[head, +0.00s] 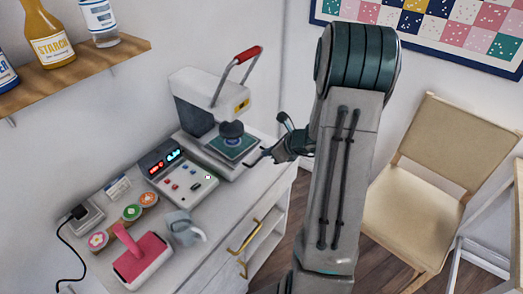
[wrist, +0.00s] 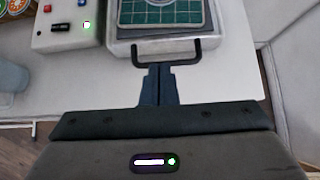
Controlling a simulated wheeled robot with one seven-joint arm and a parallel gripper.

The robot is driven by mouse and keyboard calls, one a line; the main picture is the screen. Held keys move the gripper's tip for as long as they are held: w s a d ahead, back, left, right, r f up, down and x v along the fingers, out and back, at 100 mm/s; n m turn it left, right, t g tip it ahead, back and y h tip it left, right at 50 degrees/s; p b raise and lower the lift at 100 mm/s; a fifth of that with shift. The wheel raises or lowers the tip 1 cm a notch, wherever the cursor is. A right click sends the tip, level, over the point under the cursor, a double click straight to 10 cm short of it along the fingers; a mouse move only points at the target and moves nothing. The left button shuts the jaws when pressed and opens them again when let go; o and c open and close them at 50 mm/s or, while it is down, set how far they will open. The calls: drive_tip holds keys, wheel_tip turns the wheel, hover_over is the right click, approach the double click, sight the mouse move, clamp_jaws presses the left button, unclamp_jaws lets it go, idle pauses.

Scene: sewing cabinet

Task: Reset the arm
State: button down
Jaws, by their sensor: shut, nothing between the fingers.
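My gripper (wrist: 158,84) is shut with nothing between its fingers. In the wrist view its fingertips are close to the dark U-shaped handle (wrist: 137,45) at the front of the heat press; I cannot tell if they touch it. In the head view my gripper (head: 268,155) is at the right of the heat press (head: 200,110), above the cabinet's edge. My arm stands in the middle of the picture and hides part of the room. The press has its red-tipped lever raised, and its green platen (head: 232,146) shows.
A control box (head: 180,178) with lit digits and a green light sits left of the press. A grey jug (head: 185,228), a pink-topped device (head: 140,255) and several round patches lie on the cabinet top (head: 225,205). A chair (head: 425,180) stands at right. A shelf with bottles hangs upper left.

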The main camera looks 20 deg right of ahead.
drive_tip(key=s+a+r+n+g+y, duration=0.1)
drive_tip(key=s+a+r+n+g, duration=0.3)
drive_tip(key=s+a+r+n, duration=0.75)
drive_tip(key=s+a+r+n+h, duration=0.1)
drive_tip(key=s+r+n+h, duration=0.1)
drive_tip(key=s+n, duration=0.4)
drive_tip(key=s+a+r+n+h, duration=0.2)
drive_tip(key=s+n, duration=0.4)
drive_tip(key=n, duration=0.6)
wheel_tip(320, 180, up, 3)
drive_tip(key=shift+s+f+n+g+h+p, duration=0.2)
drive_tip(key=shift+s+n+g+h+p, duration=0.15)
drive_tip(key=shift+h, duration=0.45)
